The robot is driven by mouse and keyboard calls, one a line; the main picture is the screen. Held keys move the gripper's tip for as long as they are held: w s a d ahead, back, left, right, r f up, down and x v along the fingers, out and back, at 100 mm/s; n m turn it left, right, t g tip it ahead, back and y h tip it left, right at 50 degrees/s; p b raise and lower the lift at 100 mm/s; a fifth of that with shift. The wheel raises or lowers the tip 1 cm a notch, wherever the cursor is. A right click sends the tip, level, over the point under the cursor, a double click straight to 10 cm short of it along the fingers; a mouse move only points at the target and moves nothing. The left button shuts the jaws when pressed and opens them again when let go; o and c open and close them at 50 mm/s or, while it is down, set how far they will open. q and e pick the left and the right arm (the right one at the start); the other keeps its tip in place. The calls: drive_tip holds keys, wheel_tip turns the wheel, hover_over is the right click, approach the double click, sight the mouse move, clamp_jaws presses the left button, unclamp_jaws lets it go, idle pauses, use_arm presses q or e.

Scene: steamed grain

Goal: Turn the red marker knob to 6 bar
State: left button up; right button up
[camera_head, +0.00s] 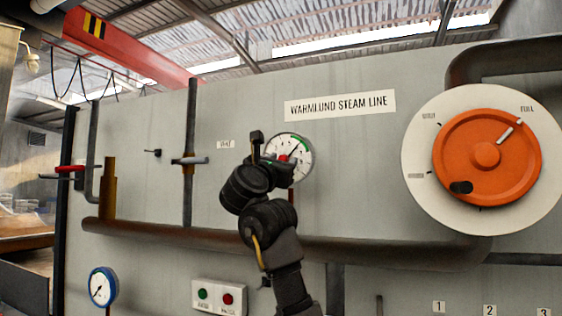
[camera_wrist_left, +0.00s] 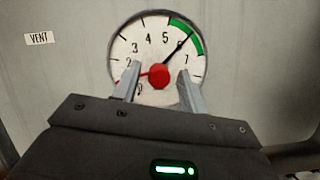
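The round white gauge (camera_head: 302,147) is on the grey panel below the steam line sign. In the left wrist view, the gauge face (camera_wrist_left: 140,54) shows numbers, a green band at upper right and a black needle pointing near 6. The red marker knob (camera_wrist_left: 159,76) is at the gauge's centre. Its thin red pointer reaches left, low on the scale near the left finger; its exact reading is unclear. My left gripper (camera_wrist_left: 159,88) is open, with one finger on each side of the knob and gaps between. In the head view, my left gripper (camera_head: 271,160) covers the gauge's lower left. My right gripper is out of view.
A large orange dial (camera_head: 487,157) is at right. A brown pipe (camera_head: 180,236) runs across below the gauge. A red-handled valve (camera_head: 70,169) and grey-handled valve (camera_head: 190,161) are at left. A green and red button box (camera_head: 219,296) and blue-rimmed gauge (camera_head: 101,287) are low down.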

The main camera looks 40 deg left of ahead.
use_arm(q)
clamp_jaws()
drive_tip(key=shift+s+r+m+g+h+b, duration=0.15)
drive_tip(key=shift+m+g+b, duration=0.5)
drive_tip(key=shift+m+b, duration=2.9)
drive_tip(key=shift+w+m+g+h+b, duration=0.2)
drive_tip(key=shift+m+g+b, duration=0.55)
drive_tip(key=shift+m, duration=5.5)
drive_tip(key=shift+s+r+m+g+h+b, duration=0.1)
drive_tip(key=shift+s+m+g+h+b, duration=0.35)
drive_tip(key=shift+m+b, duration=3.1)
drive_tip(key=m+p, duration=0.2)
drive_tip(key=m, duration=0.1)
drive_tip(key=shift+w+y+p, duration=0.25)
drive_tip(key=shift+y+p, duration=0.15)
